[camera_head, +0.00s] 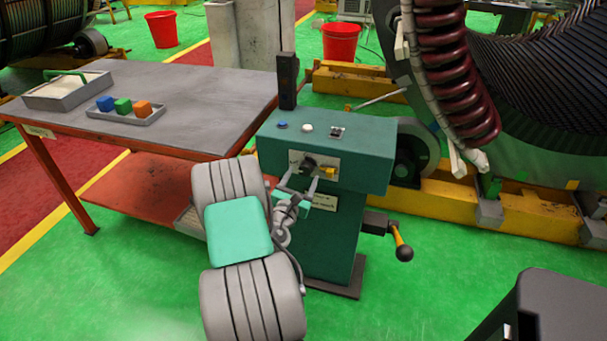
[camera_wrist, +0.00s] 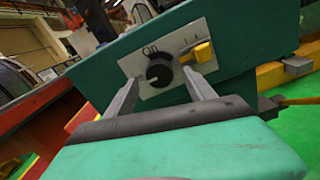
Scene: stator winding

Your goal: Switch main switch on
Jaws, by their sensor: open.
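The main switch is a black rotary knob (camera_wrist: 158,73) on a pale plate (camera_wrist: 142,62) marked "On", on the front of a green control cabinet (camera_head: 330,145). In the head view the black knob (camera_head: 309,164) is partly behind my gripper. A yellow part (camera_wrist: 203,52) sits right of the knob on the same plate. My gripper (camera_wrist: 160,92) is open, its two fingers pointing at the plate on either side of the knob. It also shows in the head view (camera_head: 298,184). I cannot tell whether either finger touches the knob or plate.
Blue (camera_head: 283,124) and white (camera_head: 307,127) buttons sit on the cabinet top. A crank with an orange handle (camera_head: 402,244) sticks out at its right. A grey-topped table (camera_head: 190,95) stands left. A large stator (camera_head: 545,110) stands right. Green floor is open in front.

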